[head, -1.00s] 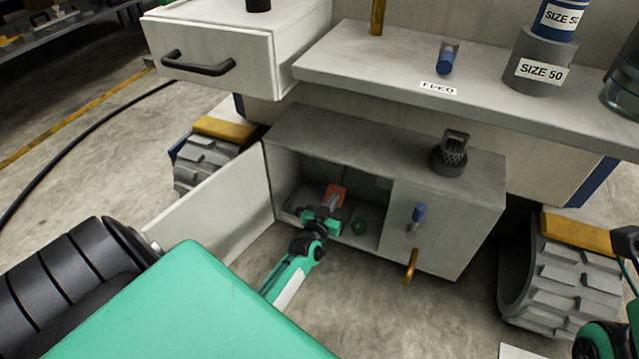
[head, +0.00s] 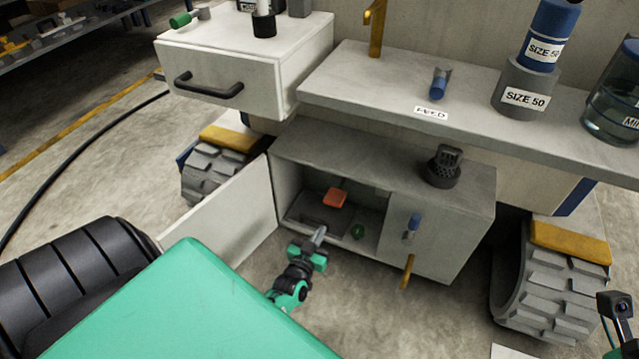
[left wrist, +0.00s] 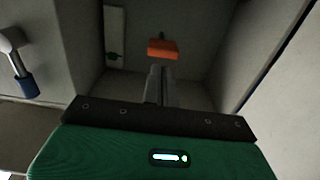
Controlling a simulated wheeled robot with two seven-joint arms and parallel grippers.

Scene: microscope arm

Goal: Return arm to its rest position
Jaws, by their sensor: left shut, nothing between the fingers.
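My left gripper (head: 319,237) is in front of the open left compartment of the low grey cabinet (head: 430,230). Its fingers are shut and hold nothing. In the left wrist view the closed fingers (left wrist: 160,85) point into the compartment. An orange block (head: 335,197) lies inside the compartment, apart from the fingers; it also shows in the left wrist view (left wrist: 162,49). A small dark green object (head: 358,231) is in the compartment to the right. My right gripper is not clearly seen.
The cabinet's left door (head: 225,210) stands open beside my arm. A shelf (head: 380,85) and a drawer (head: 240,85) overhang above. The floor in front is clear.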

